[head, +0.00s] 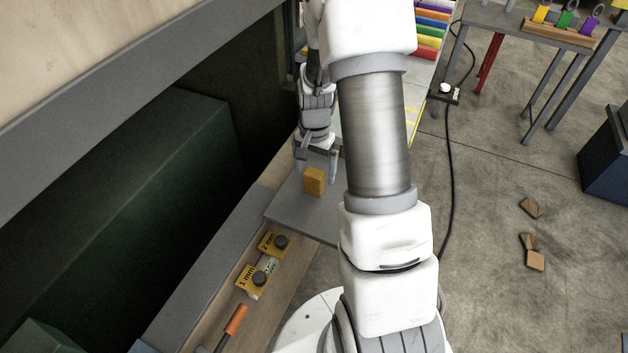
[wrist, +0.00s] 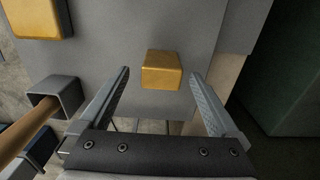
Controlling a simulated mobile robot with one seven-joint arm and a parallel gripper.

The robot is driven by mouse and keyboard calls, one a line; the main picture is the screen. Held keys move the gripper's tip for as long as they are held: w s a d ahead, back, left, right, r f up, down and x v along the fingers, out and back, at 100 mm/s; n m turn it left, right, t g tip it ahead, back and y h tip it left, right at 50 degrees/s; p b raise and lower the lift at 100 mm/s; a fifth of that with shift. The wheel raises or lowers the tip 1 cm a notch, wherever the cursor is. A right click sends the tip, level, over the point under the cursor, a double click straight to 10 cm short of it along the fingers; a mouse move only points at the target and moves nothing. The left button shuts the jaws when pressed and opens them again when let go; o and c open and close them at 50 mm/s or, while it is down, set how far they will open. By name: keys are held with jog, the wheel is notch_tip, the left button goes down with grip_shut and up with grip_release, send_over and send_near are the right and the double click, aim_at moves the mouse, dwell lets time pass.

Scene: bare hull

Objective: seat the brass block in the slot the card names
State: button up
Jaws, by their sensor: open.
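The brass block (head: 314,181) is a small golden block on a grey plate (head: 285,208) in the head view. In the wrist view the block (wrist: 161,70) lies between the tips of my gripper (wrist: 160,76), with a gap on both sides. My gripper, in the head view (head: 317,166), is open and empty, pointing down at the block's far side. I cannot tell how high its tips are. A larger golden piece (wrist: 38,17) shows at the wrist view's upper left. I cannot make out a slot or a card that names one; my arm hides part of the head view.
Yellow tags (head: 247,279) marked 1 mm and 2 mm, with dark knobs, lie on the wooden bench near an orange-handled tool (head: 236,319). A square grey tube (wrist: 56,96) with a wooden rod stands close to my gripper. A dark green box (head: 130,190) borders the left.

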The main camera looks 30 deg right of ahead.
aim_at(314, 173)
jog(key=shift+f, duration=1.55)
grip_shut()
jog(key=shift+w, duration=0.1)
